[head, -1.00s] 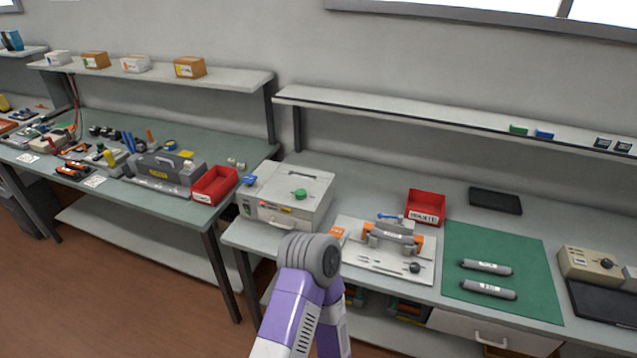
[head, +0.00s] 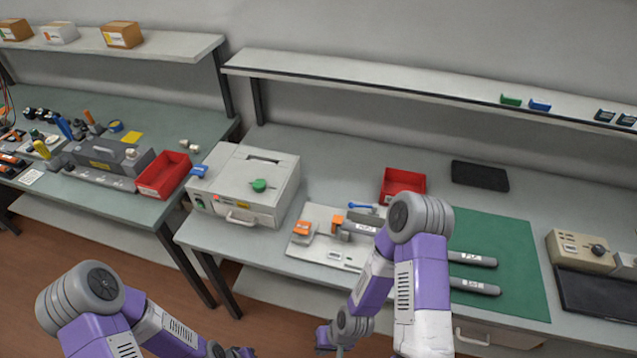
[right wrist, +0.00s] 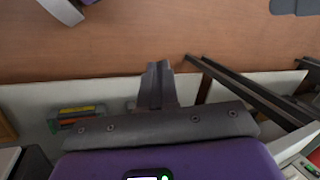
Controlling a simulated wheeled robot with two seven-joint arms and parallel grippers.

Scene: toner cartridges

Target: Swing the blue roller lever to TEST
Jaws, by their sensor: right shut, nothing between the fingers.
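A blue lever (head: 362,207) shows in the head view at the back of a fixture on a white base plate (head: 322,258). A grey cartridge (head: 357,227) lies in this fixture, partly hidden by my right arm. I cannot read any TEST mark. My right gripper (right wrist: 160,72) is shut and empty in the right wrist view. It is low in front of the bench, apart from the lever, with floor beyond its fingers. My left arm reaches the bottom edge of the head view; its finger state cannot be made out.
A green mat (head: 515,245) with grey cartridges lies right. A shelf (head: 420,95) runs above.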

